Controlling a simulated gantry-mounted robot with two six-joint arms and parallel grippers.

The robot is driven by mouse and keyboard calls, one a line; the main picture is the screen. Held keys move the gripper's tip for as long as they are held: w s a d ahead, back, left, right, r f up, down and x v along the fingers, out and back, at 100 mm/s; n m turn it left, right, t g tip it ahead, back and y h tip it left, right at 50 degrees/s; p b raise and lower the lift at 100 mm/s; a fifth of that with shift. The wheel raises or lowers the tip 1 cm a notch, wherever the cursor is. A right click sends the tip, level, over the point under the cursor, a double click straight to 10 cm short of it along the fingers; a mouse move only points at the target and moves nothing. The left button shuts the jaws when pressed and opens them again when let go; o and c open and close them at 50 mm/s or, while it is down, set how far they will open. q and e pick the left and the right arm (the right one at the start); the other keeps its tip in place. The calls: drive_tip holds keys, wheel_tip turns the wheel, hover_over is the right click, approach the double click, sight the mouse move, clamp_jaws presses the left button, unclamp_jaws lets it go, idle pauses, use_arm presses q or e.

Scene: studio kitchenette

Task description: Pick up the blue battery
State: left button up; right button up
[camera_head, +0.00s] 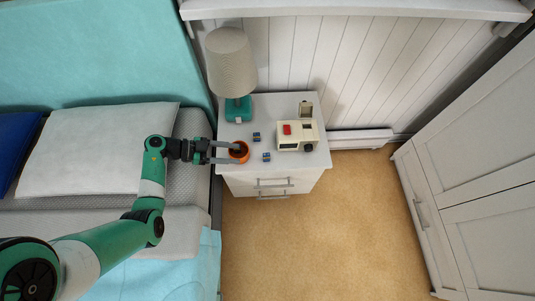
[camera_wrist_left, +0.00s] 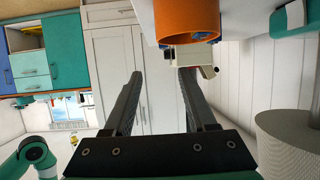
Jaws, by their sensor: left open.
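Two small blue batteries lie on the white nightstand top (camera_head: 240,132), one farther back (camera_head: 257,137) and one nearer the front (camera_head: 266,156). My left gripper (camera_head: 227,152) reaches in from the left and is open, with its fingertips at an orange cup (camera_head: 239,151). Both batteries are beyond the cup, to the right of the fingertips. In the left wrist view the open fingers (camera_wrist_left: 160,73) have nothing visible between them. The orange cup (camera_wrist_left: 187,20) is at the top there, with a bit of blue at its edge that I cannot identify. My right gripper is not in view.
A cream device (camera_head: 297,137) with a red part and a raised flap stands right of the batteries. A lamp (camera_head: 232,65) with a teal base stands at the back left of the nightstand. The bed with a white pillow (camera_head: 90,150) is to the left.

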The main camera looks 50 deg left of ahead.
use_arm(q)
drive_tip(key=b, duration=0.3)
approach(266, 155)
drive_tip(key=shift+w+d+f, duration=0.25)
drive_tip(key=shift+w+d, duration=0.75)
drive_tip(key=shift+d, duration=0.05)
drive_tip(key=shift+f, duration=0.1)
drive_tip(key=b+x, duration=0.4)
drive_tip(key=shift+w+a+f, duration=0.2)
drive_tip(key=shift+w+f, duration=0.2)
drive_tip(key=shift+f, duration=0.05)
drive_tip(key=shift+w+d, duration=0.15)
drive_tip(key=shift+r, duration=0.15)
clamp_jaws()
